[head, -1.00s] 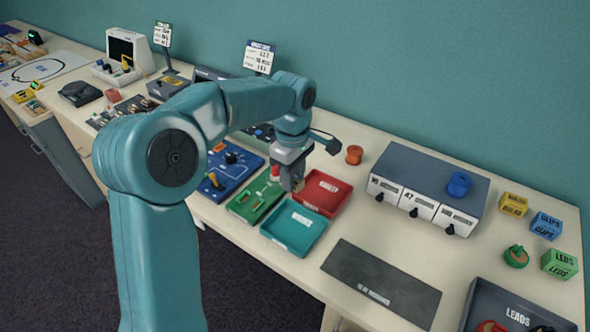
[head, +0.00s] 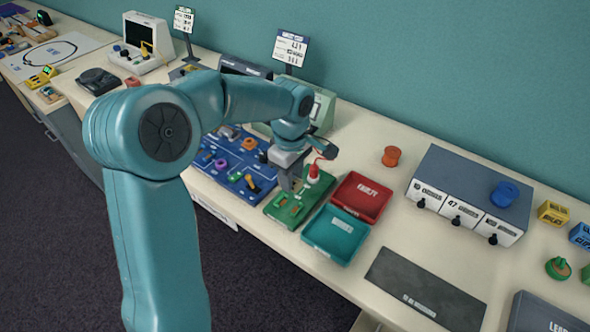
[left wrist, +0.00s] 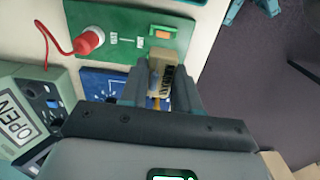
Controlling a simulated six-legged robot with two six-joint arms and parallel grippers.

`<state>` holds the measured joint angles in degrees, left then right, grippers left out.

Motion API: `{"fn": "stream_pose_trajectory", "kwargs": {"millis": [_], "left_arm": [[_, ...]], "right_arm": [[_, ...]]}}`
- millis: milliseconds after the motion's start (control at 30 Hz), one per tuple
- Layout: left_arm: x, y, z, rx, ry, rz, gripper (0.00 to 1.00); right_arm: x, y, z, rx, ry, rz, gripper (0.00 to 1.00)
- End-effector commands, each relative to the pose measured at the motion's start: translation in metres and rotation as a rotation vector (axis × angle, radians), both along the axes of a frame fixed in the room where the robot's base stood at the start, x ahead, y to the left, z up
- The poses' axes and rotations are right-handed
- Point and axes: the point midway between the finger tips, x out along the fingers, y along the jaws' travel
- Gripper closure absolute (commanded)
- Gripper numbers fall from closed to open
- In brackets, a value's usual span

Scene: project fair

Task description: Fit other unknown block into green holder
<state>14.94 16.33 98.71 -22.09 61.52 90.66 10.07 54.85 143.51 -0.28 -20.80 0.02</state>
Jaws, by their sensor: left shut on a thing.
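The green holder (head: 284,214) is a flat green board on the bench, beside the red and teal trays. A red knob-like probe with a red wire (head: 314,174) stands at its far end. My left gripper (head: 291,185) is over the holder and shut on a small tan block. In the left wrist view the block (left wrist: 160,72) shows dark print on one side and sits between the fingers, near the holder's edge (left wrist: 125,25). An orange piece or slot (left wrist: 163,31) shows on the holder there. I cannot tell whether the block touches the holder. My right gripper is not in view.
A red tray (head: 362,181) and a teal tray (head: 318,238) stand right of the holder. A blue board with knobs (head: 215,165) lies to its left. A dark mat (head: 425,285) lies at the front right.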

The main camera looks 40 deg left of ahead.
Motion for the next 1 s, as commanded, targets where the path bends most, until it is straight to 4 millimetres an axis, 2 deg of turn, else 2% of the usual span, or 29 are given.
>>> {"fn": "stream_pose_trajectory", "kwargs": {"millis": [133,367,1000], "left_arm": [[-0.003,0.002,0.005,0.0,-0.001,0.011,0.99],[-0.003,0.0,-0.006,0.0,0.0,0.014,0.99],[-0.003,0.003,-0.069,0.0,-0.001,0.014,0.99]], "right_arm": [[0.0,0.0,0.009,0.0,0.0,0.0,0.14],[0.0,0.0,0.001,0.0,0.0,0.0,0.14],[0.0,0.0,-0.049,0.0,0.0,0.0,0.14]]}}
